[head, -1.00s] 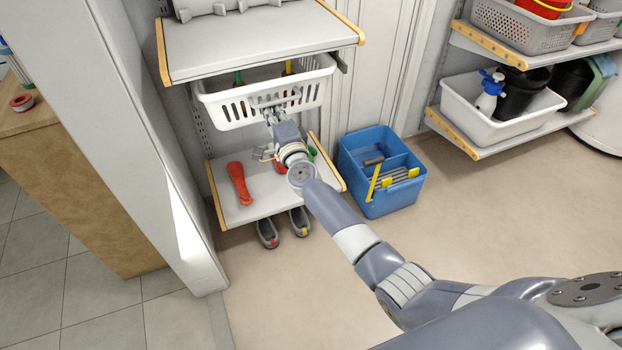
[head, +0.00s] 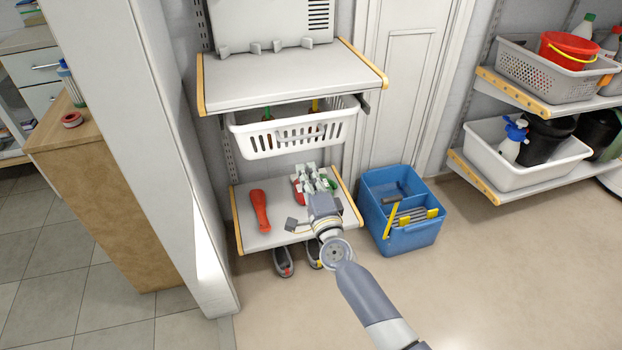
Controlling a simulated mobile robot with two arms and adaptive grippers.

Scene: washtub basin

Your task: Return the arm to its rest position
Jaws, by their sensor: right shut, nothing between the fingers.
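My right gripper (head: 314,179) is in the middle of the head view, in front of the lower shelf. It is shut with nothing held. Its arm comes in from the bottom right. The white basket (head: 292,134) hangs under the upper shelf, above and behind the gripper, and the gripper is apart from it. A red-handled tool (head: 260,210) lies on the lower shelf (head: 258,238), left of the gripper. Red and green things behind the fingers are partly hidden by them. My left gripper is out of view.
A blue bucket (head: 412,238) with tools stands on the floor to the right. Shoes (head: 283,262) sit under the lower shelf. The upper shelf (head: 290,82) juts out above. A white wall panel (head: 140,130) stands at left.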

